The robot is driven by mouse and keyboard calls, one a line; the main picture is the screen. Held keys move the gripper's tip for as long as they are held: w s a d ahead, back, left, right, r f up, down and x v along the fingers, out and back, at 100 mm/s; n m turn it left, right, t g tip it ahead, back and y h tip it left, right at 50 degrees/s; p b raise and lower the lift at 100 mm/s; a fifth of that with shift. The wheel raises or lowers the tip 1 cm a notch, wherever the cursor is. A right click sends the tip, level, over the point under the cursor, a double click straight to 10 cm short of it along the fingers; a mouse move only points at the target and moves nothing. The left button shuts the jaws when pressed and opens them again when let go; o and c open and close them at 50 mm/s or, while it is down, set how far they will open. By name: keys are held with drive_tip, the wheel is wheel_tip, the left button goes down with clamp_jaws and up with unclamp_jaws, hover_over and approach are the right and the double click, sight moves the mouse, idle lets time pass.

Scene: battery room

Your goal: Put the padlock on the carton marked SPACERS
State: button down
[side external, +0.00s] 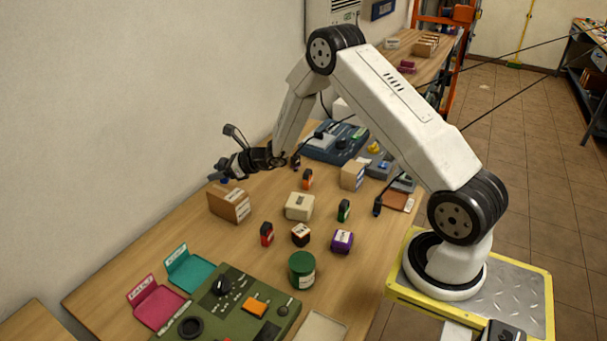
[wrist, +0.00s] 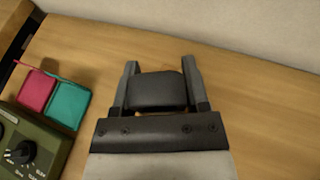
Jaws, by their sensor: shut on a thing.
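My gripper (side external: 222,173) is at the far left of the arm, above the level of the table, near the wall. In the wrist view my gripper (wrist: 160,75) is shut on a dark grey block (wrist: 157,92) between its two fingers. I cannot tell for sure that this block is the padlock. A brown carton (side external: 230,205) stands on the table just below my gripper, with clear air between seen from the side. A second carton (side external: 352,176) stands further right. Both bear pale labels, too small to read, so I cannot tell which is marked SPACERS.
Small red (side external: 266,233), green (side external: 344,211) and orange (side external: 307,179) items, a cream box (side external: 299,206), a purple box (side external: 342,241) and a green canister (side external: 302,270) stand mid-table. A green control panel (side external: 210,311) and pink (side external: 160,306) and teal (side external: 190,273) trays lie in front.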

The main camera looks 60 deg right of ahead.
sight(221, 191)
drive_tip(key=shift+w+f, duration=0.1)
drive_tip(key=shift+w, duration=0.05)
drive_tip(key=shift+w+f, duration=0.25)
drive_tip(key=shift+f, duration=1.55)
drive_tip(key=shift+f, duration=0.15)
drive_tip(key=shift+c, duration=0.4)
unclamp_jaws()
drive_tip(key=v, duration=1.2)
